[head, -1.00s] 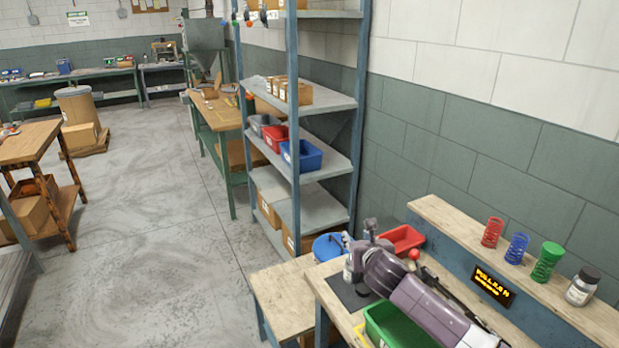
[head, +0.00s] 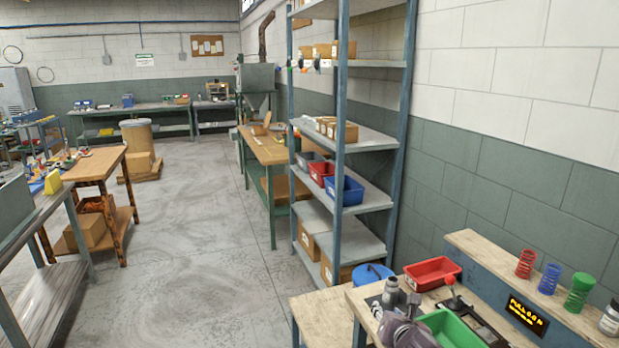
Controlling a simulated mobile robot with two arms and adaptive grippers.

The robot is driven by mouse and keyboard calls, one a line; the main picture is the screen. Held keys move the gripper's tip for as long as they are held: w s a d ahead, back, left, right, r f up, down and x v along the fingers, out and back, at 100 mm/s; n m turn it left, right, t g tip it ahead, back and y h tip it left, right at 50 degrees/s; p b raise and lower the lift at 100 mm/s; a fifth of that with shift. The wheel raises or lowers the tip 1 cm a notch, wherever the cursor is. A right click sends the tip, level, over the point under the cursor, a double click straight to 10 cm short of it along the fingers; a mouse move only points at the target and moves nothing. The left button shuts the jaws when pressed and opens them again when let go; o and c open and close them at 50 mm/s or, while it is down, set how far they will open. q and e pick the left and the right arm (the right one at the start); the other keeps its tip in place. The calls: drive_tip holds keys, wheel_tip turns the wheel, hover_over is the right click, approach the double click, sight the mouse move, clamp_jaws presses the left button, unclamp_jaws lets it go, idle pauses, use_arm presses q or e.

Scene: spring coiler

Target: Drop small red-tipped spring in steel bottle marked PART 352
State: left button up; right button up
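My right gripper (head: 403,328) is at the bottom of the head view, over the left part of the wooden bench (head: 357,303). Its fingers are not clear. A small grey bottle-like shape (head: 391,293) stands up just beyond it. I cannot tell whether this is the steel bottle, a gripper part or something held. No PART 352 mark is readable. A red spring (head: 526,264), a blue spring (head: 549,279) and a green spring (head: 577,294) stand on the bench's raised ledge. No small red-tipped spring can be made out. My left gripper is out of view.
A red bin (head: 432,272), a green bin (head: 449,330) and a red-knobbed lever (head: 452,297) are close to my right gripper. A grey jar (head: 611,318) stands at the ledge's right end. A shelf rack (head: 341,130) stands behind.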

drive_tip(key=s+a+f+m+g, duration=0.2)
drive_tip(key=s+f+m, duration=0.3)
drive_tip(key=s+m, duration=0.45)
drive_tip(key=s+a+f+m+g, duration=0.2)
drive_tip(key=s+f+m, duration=0.35)
drive_tip(key=s, duration=0.75)
drive_tip(key=s+d+m+g, duration=0.2)
drive_tip(key=s+m, duration=0.5)
drive_tip(key=s, duration=0.4)
drive_tip(key=s+d+m+g, duration=0.3)
drive_tip(key=s+m, duration=0.5)
drive_tip(key=s, duration=0.3)
drive_tip(key=s+f+g+b, duration=0.1)
drive_tip(key=s+f+b, duration=0.2)
drive_tip(key=f, duration=2.9)
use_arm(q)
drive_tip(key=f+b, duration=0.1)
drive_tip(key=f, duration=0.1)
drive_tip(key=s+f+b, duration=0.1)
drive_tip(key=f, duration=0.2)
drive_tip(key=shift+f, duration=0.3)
use_arm(e)
drive_tip(key=s+d+f+g, duration=0.1)
drive_tip(key=s+d+f, duration=0.1)
drive_tip(key=s+f, duration=1.4)
drive_tip(key=shift+s+d+f, duration=0.3)
drive_tip(key=shift+f, duration=0.15)
